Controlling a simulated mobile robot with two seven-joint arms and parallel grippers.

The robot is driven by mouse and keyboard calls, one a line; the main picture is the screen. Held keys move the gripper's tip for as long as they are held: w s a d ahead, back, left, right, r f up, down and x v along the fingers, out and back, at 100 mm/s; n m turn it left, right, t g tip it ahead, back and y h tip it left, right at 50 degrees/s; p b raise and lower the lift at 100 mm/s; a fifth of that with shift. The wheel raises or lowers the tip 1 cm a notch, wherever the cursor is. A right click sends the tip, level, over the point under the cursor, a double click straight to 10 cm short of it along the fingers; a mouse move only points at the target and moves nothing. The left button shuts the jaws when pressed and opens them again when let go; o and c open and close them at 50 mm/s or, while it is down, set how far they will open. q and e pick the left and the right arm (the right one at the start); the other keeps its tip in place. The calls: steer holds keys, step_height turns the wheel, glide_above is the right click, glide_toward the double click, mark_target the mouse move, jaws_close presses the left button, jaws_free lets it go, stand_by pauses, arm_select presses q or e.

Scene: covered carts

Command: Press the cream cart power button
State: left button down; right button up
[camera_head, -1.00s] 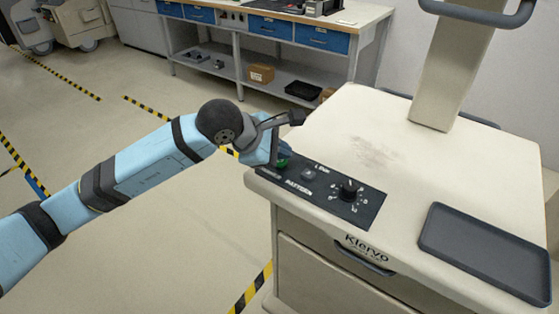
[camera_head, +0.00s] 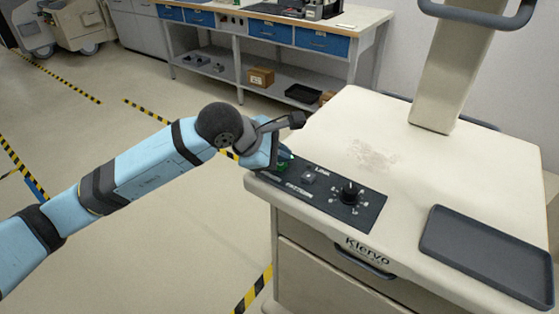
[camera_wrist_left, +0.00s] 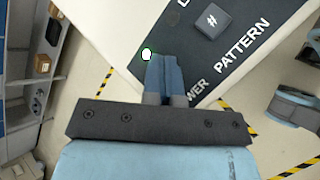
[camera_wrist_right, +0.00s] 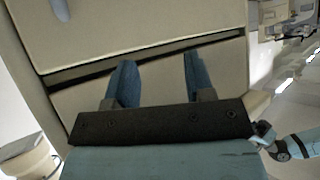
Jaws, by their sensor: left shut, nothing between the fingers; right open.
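The cream cart (camera_head: 375,145) stands at the right in the head view, with a dark control panel (camera_head: 330,197) on its front left corner. The green power button (camera_head: 283,163) at the panel's left end is mostly hidden by my left gripper (camera_head: 283,158). In the left wrist view, my left gripper (camera_wrist_left: 160,62) is shut and empty, its tips over the panel's end by a small white-and-green spot (camera_wrist_left: 147,54). The word "POWER" is partly covered by the fingers. I cannot tell whether the tips touch the button. My right gripper (camera_wrist_right: 153,80) is open and empty before a cream surface.
The panel also holds a square pattern button (camera_head: 309,177) and a black knob (camera_head: 350,192). A dark tray (camera_head: 485,252) lies on the cart top at right. A post (camera_head: 450,75) rises at the back.

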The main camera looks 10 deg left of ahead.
mark_target(281, 165)
arm_select(q)
steer(key=shift+r, duration=0.55)
steer(key=shift+r, duration=0.1)
step_height(281, 165, up, 6)
steer(key=shift+f+p, duration=0.1)
steer(key=shift+p, duration=0.85)
